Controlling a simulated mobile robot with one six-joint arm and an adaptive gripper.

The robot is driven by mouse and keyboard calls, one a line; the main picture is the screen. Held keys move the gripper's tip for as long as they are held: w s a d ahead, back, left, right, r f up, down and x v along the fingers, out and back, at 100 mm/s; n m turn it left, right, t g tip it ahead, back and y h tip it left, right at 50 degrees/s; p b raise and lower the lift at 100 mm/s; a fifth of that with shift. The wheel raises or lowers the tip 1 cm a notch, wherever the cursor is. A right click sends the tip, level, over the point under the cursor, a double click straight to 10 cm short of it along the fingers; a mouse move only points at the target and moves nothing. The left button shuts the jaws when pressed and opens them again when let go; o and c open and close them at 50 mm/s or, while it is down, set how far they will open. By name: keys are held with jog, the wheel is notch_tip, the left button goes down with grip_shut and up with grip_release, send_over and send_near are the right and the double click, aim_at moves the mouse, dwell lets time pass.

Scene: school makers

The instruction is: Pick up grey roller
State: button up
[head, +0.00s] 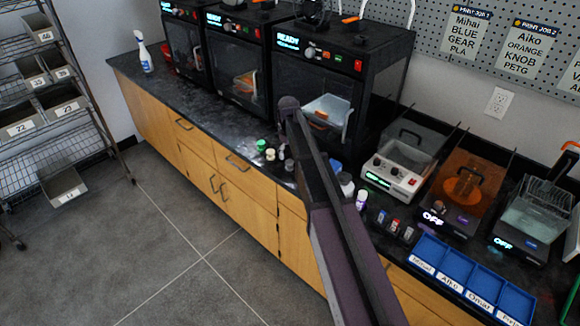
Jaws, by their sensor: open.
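I cannot pick out a grey roller with certainty. A group of small items with green and pale tops (270,154) stands on the dark counter (200,108), just left of my arm. They are too small to tell apart. Several small dark pieces (394,226) with coloured marks lie on the counter right of my arm. My arm rises from the bottom of the head view across the middle and hides part of the counter. I do not see my gripper's fingers.
Dark printers line the wall; the right one (345,62) has its front open. A white heated bath (395,175), an orange tank (462,188) and a clear tank (535,215) stand right. Blue labelled bins (455,265) sit in front.

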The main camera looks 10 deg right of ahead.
aim_at(289, 162)
jog(key=shift+s+d+f+b, duration=0.1)
jog(key=shift+f+b, duration=2.35)
jog(key=shift+f, duration=0.15)
jog(key=c, duration=0.9)
